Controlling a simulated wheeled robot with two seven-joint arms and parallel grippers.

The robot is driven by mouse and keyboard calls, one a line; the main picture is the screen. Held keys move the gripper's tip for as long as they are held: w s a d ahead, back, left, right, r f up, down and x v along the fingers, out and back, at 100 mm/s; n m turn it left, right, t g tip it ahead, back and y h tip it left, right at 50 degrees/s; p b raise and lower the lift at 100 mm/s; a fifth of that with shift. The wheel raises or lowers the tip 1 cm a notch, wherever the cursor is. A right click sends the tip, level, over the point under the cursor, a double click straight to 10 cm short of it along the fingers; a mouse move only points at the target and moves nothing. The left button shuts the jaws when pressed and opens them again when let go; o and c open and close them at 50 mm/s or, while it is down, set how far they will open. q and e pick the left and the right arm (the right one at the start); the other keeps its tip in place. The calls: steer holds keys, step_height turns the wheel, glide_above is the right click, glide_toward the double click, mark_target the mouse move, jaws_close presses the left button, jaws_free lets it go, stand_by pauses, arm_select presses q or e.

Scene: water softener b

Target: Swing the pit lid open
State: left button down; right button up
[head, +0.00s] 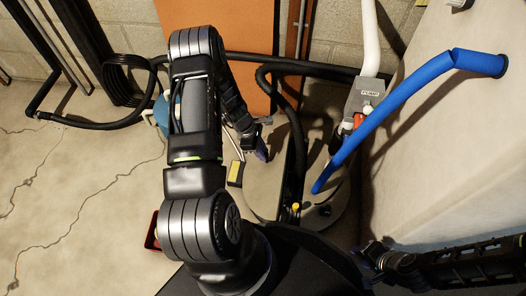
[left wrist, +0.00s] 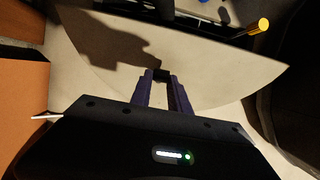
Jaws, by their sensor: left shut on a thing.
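The pit lid (head: 265,186) is a pale, half-round plate on the floor in the middle of the head view. It fills much of the left wrist view (left wrist: 220,75), its curved edge towards my gripper. I cannot tell whether the lid is tilted. My right gripper (head: 374,260) is low on the right, dark and away from the lid; its jaws are unclear.
A blue pipe (head: 405,105) slants down to the pit's right side. A black hose (head: 296,150) runs beside the lid. A yellow-tipped part (left wrist: 263,25) stands at its straight side. An orange panel (head: 225,50) is behind. Floor at left is mostly clear.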

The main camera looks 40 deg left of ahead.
arm_select(q)
steer(key=shift+a, duration=0.15)
steer(key=a, duration=0.1)
steer(key=s+a+r, duration=0.1)
steer(key=a+r+p, duration=0.1)
steer(key=shift+s, duration=0.4)
steer(key=shift+s+a+r, duration=0.15)
steer(key=shift+s+a, duration=0.2)
steer(key=shift+a, duration=0.25)
steer(key=shift+s+a+r, duration=0.1)
steer(key=shift+s+a, duration=0.2)
steer(key=shift+a, duration=0.35)
steer(key=shift+s+a+r, duration=0.15)
steer(key=shift+s+a, duration=0.2)
steer(key=shift+a, duration=0.25)
steer(key=shift+a, duration=0.1)
